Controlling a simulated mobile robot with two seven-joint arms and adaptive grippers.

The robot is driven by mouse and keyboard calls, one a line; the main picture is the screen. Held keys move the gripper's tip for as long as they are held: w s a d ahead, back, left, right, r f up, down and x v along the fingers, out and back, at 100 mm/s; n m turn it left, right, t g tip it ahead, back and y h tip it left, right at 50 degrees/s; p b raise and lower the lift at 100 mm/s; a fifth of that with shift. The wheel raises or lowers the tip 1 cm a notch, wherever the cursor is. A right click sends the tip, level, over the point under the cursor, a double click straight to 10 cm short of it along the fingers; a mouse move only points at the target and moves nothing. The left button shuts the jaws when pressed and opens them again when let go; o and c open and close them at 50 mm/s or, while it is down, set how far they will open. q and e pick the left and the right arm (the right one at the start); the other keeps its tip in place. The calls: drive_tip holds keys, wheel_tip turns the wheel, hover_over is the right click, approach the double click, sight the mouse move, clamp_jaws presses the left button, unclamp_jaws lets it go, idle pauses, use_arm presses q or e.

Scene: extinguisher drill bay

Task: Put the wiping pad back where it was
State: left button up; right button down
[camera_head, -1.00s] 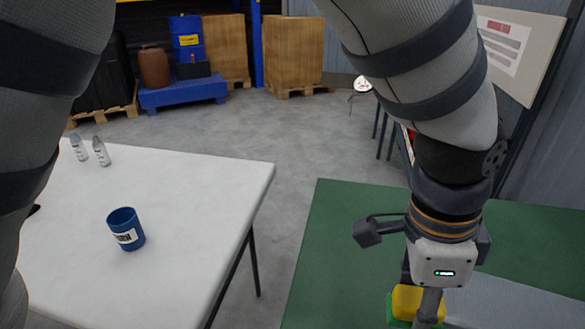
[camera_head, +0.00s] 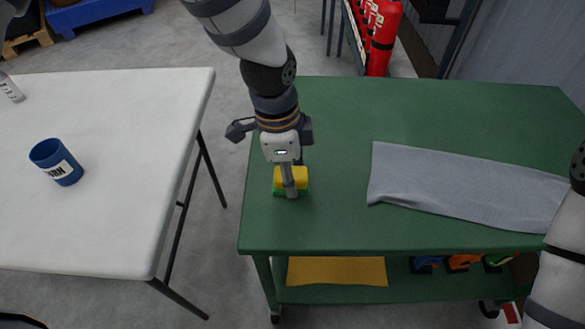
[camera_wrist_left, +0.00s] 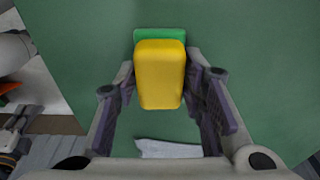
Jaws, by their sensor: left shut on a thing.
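The wiping pad (camera_head: 282,179) is a small yellow block with a green layer, over the near left part of the green worktop (camera_head: 340,225). My left gripper (camera_head: 289,184) comes down on it and is shut on it. In the left wrist view the yellow pad (camera_wrist_left: 160,85) sits between the two fingers of the left gripper (camera_wrist_left: 162,80), its green layer showing at the far edge. I cannot tell whether the pad touches the worktop. My right gripper is not in view.
A grey cloth (camera_head: 450,185) lies on the worktop to the right. A white table (camera_head: 120,200) with a blue cup (camera_head: 56,162) stands to the left, across a gap. Red extinguishers (camera_head: 383,35) stand behind. A yellow sheet (camera_head: 338,271) lies on the lower shelf.

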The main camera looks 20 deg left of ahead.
use_arm(q)
drive_tip(key=shift+r, duration=0.15)
drive_tip(key=o, duration=1)
wheel_tip(320, 180, up, 12)
drive_tip(key=a+p, duration=0.1)
drive_tip(key=shift+s+a, duration=0.15)
drive_tip(key=shift+s, duration=0.1)
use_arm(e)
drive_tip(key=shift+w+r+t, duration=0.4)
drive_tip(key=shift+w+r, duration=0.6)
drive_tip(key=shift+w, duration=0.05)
